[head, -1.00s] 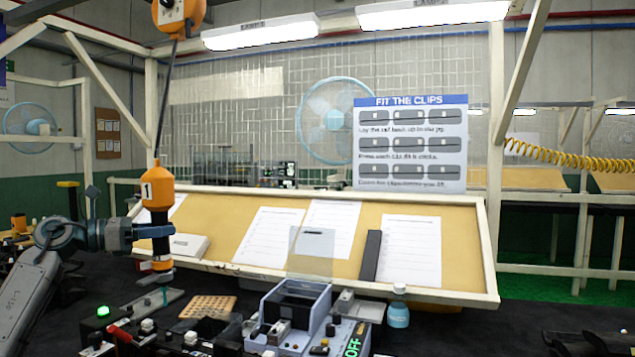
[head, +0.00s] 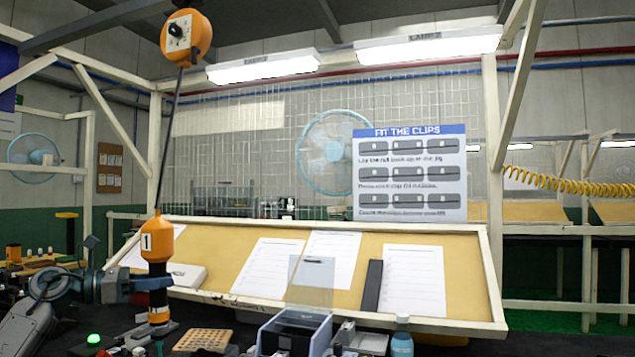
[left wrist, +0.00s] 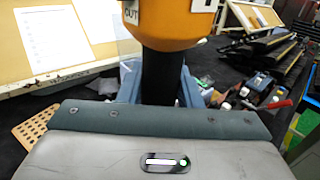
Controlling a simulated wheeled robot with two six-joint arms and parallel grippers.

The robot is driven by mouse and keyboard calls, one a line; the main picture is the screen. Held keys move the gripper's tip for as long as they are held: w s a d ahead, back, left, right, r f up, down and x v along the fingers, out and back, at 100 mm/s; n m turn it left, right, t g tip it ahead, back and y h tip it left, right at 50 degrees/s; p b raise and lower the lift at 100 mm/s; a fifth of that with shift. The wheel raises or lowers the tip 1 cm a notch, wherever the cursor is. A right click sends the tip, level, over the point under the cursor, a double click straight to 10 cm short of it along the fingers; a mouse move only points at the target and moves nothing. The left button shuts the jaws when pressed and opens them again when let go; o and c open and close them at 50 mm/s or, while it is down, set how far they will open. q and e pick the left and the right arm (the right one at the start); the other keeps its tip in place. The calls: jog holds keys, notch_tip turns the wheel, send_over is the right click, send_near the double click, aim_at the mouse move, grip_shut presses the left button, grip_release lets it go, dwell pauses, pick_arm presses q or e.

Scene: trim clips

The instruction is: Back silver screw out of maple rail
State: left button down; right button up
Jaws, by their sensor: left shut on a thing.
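An orange and black power screwdriver marked 1 (head: 157,241) hangs upright on a cable from an orange balancer (head: 186,38). My left gripper (head: 156,287) is shut around its black grip, below the orange body. In the left wrist view the dark grip (left wrist: 160,78) stands between the blue fingers of the left gripper (left wrist: 160,92), and a label on the orange body reads OUT. The tool's lower end is over the dark bench at lower left in the head view. I cannot make out the silver screw or the maple rail. My right gripper is not in view.
A perforated wooden block (head: 203,340) and a grey-blue box (head: 292,335) stand right of the tool. A blue bottle (head: 402,338) is farther right. Behind is a sloped tan board (head: 220,245) with papers. A green lamp (head: 93,339) glows at left.

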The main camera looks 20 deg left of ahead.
pick_arm(q)
jog(key=shift+s+f+b, duration=0.1)
jog(key=shift+f+b, duration=0.3)
jog(key=shift+f, duration=0.25)
dwell(1.7)
